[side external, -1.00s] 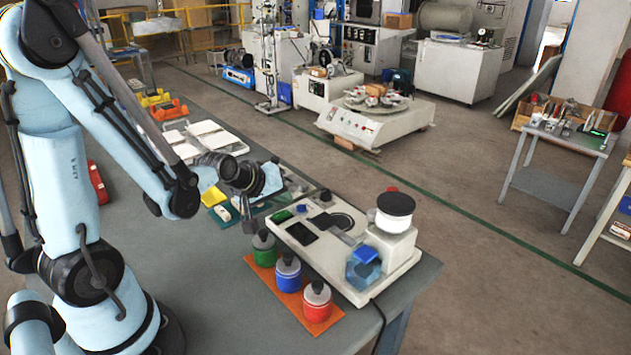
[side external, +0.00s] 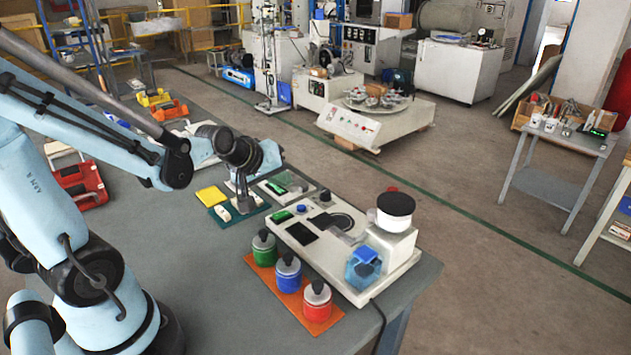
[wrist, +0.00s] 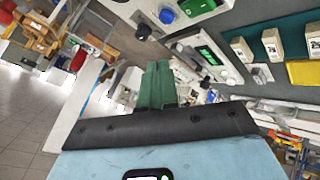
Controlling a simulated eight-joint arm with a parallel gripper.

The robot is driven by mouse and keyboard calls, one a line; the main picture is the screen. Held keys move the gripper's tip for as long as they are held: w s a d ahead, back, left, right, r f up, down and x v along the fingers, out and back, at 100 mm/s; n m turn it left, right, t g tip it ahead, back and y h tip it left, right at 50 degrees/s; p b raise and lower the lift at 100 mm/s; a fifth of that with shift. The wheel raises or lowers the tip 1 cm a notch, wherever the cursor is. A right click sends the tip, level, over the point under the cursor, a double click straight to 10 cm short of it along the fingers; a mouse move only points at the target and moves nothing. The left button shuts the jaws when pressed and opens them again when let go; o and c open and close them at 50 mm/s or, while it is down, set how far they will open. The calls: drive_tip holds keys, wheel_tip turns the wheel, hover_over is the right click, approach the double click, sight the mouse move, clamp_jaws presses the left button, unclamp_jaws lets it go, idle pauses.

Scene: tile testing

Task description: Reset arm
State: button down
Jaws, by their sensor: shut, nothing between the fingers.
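My gripper (side external: 243,203) is shut and empty. In the side view it points down above the dark green mat (side external: 224,214), among small white blocks, left of the white testing machine (side external: 372,292). Whether its tips touch anything there is hard to tell. In the wrist view its green-tinted fingers (wrist: 158,85) lie together with nothing between them. My arm reaches in from the left, leaning low over the table.
Green (side external: 264,246), blue (side external: 288,272) and red (side external: 317,301) jars stand on an orange mat (side external: 263,273). A clear blue container (side external: 363,267) is on the machine. A yellow pad (side external: 211,196) lies beside the green mat. The grey table's front (side external: 225,310) is clear.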

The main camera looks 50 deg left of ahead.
drive_tip(key=s+d+r+m+g+h, duration=0.1)
drive_tip(key=s+d+r+m+g, duration=0.1)
drive_tip(key=s+d+m, duration=0.5)
drive_tip(key=shift+s+d+r+m+h, duration=0.4)
drive_tip(key=shift+d+r+m, duration=0.35)
drive_tip(key=shift+d+m, duration=1.25)
drive_tip(key=shift+a, duration=0.15)
